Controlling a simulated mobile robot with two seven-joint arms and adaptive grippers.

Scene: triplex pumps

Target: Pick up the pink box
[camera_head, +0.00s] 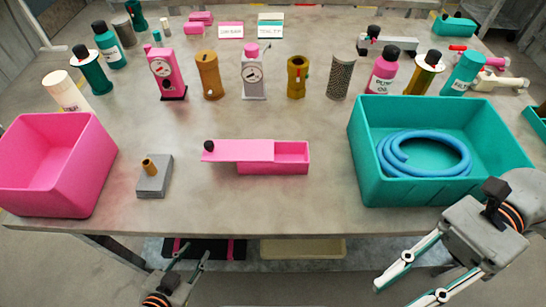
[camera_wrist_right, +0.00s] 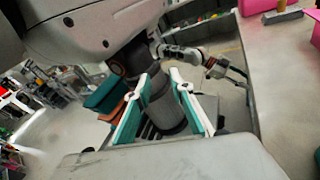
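A small pink box (camera_head: 291,158) with a pink sliding lid (camera_head: 238,150) and black knob lies mid-table; the lid sticks out to the left, partly uncovering the box. A larger open pink bin (camera_head: 85,187) stands at the table's left front edge. My left gripper (camera_head: 190,257) is below the front edge, between bin and small box, fingers apart and empty. My right gripper (camera_head: 392,295) is at bottom right, in front of the table, fingers spread and empty. The right wrist view also shows its open teal-padded fingers (camera_wrist_right: 162,108). Neither gripper touches a box.
A teal bin (camera_head: 362,179) with a coiled blue hose (camera_head: 425,155) stands at right. A grey block with a brass peg (camera_head: 154,185) sits between the pink bin and box. Bottles, gauges and cylinders line the back. The table just before the small box is clear.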

